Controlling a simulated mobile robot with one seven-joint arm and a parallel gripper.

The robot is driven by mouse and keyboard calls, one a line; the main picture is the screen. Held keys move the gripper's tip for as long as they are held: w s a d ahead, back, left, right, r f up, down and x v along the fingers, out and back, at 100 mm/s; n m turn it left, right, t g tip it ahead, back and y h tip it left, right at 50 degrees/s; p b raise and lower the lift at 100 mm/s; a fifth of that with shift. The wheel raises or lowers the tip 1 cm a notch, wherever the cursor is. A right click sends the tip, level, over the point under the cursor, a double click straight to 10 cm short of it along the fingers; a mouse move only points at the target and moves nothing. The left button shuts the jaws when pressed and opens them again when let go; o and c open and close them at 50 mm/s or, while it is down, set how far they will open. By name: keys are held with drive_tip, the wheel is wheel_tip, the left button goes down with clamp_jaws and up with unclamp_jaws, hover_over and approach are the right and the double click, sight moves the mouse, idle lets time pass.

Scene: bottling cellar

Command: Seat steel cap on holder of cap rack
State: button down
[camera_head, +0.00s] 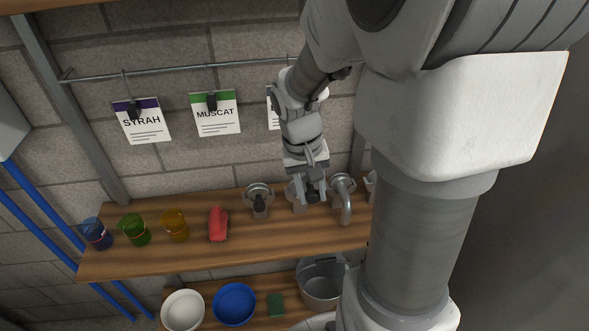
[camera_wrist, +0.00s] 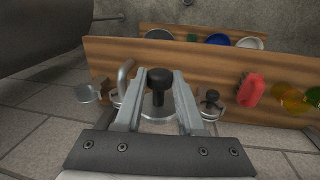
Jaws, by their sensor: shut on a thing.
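My gripper (camera_wrist: 158,77) is shut on the black knob of a steel cap (camera_wrist: 159,79). The cap's round steel disc shows between the fingers in the wrist view. In the head view my gripper (camera_head: 313,186) is low over the wooden shelf, between two round steel fittings. A pale grey part (camera_head: 296,197) shows just left of the fingers; it may belong to the cap or a holder. One fitting with a black knob (camera_head: 259,204) stands to the left. Another with a curved steel pipe (camera_head: 346,208) stands to the right. Whether the held cap touches a holder is hidden.
Another steel fitting (camera_wrist: 88,94) lies beyond the pipe. Bowls and a pot (camera_head: 321,286) stand on a lower shelf. Label cards hang behind.

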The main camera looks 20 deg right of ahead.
drive_tip(key=shift+w+d+f, duration=1.4)
drive_tip(key=shift+w+f, duration=0.1)
drive_tip(key=shift+w, duration=3.2)
wheel_tip(320, 180, down, 9)
drive_tip(key=b, duration=0.7)
drive_tip(key=shift+r, duration=0.15)
drive_tip(key=shift+f+b, duration=0.55)
drive_tip(key=shift+c, duration=2.2)
unclamp_jaws()
wheel_tip(320, 180, up, 17)
drive_tip(key=a, duration=0.2)
drive_tip(key=shift+w+a+r+p, duration=0.15)
drive_tip(key=shift+w+a+p, duration=0.15)
drive_tip(key=shift+w+p, duration=0.1)
